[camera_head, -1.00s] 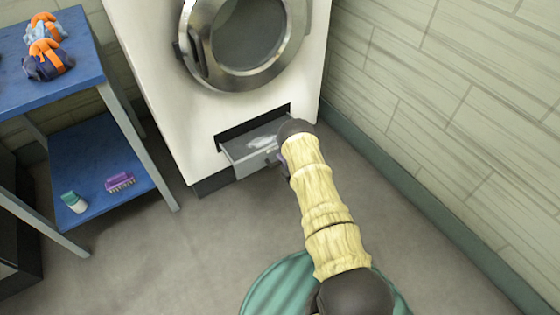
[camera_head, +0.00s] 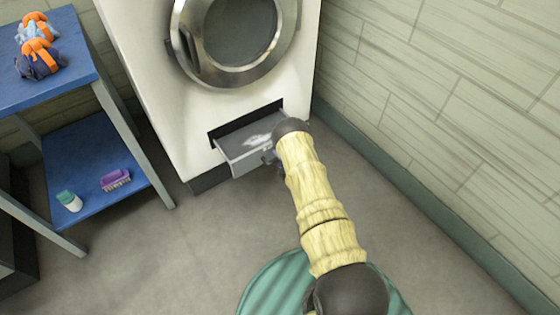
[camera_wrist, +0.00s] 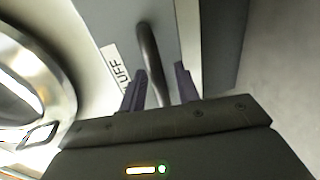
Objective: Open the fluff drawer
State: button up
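The fluff drawer (camera_head: 250,157) is a grey drawer low in the front of the white machine. In the head view it stands part way out of its slot, with pale fluff (camera_head: 257,140) inside. Its dark curved handle (camera_wrist: 151,60) shows in the wrist view, beside a white label reading "UFF" (camera_wrist: 117,68). My gripper (camera_wrist: 159,78) has its fingers on either side of the handle, with a gap visible at the right finger. In the head view my arm hides the drawer's right end and most of my gripper.
The white machine (camera_head: 160,100) has a round door (camera_head: 240,35) above the drawer. A blue shelf (camera_head: 60,85) at left carries orange and blue bags (camera_head: 38,60), a purple brush (camera_head: 116,179) and a bottle (camera_head: 70,201). A wall (camera_head: 440,120) stands at right. The floor before the drawer is clear.

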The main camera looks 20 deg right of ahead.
jog(key=p+v, duration=0.6)
jog(key=v, duration=1.1)
jog(key=shift+s, duration=0.15)
jog(key=shift+r, duration=0.1)
